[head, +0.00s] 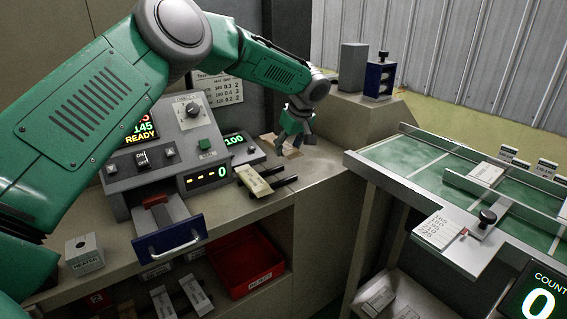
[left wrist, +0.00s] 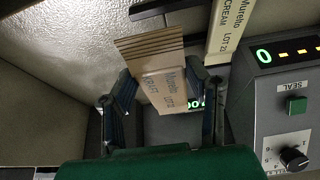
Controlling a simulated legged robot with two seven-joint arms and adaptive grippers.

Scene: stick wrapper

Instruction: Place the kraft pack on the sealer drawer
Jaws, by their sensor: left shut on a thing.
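My left gripper (head: 296,136) hangs over the far part of the counter, to the right of the sealer. In the left wrist view, my left gripper (left wrist: 162,78) is shut on the kraft pack (left wrist: 165,92), a brown bundle with layered edges and a printed label. The pack is between the two fingers. In the head view the kraft pack (head: 291,152) shows only as a small brown patch below the fingers. The sealer drawer (head: 170,238) has a blue front with a handle and is pulled out from the grey sealer (head: 185,140). My right gripper is not in view.
A cream pack (head: 253,182) lies on the counter beside the sealer; it also shows in the left wrist view (left wrist: 230,28). A small green display (head: 235,141) stands behind it. A heater block (head: 84,254) sits left of the drawer. A red bin (head: 246,268) is below.

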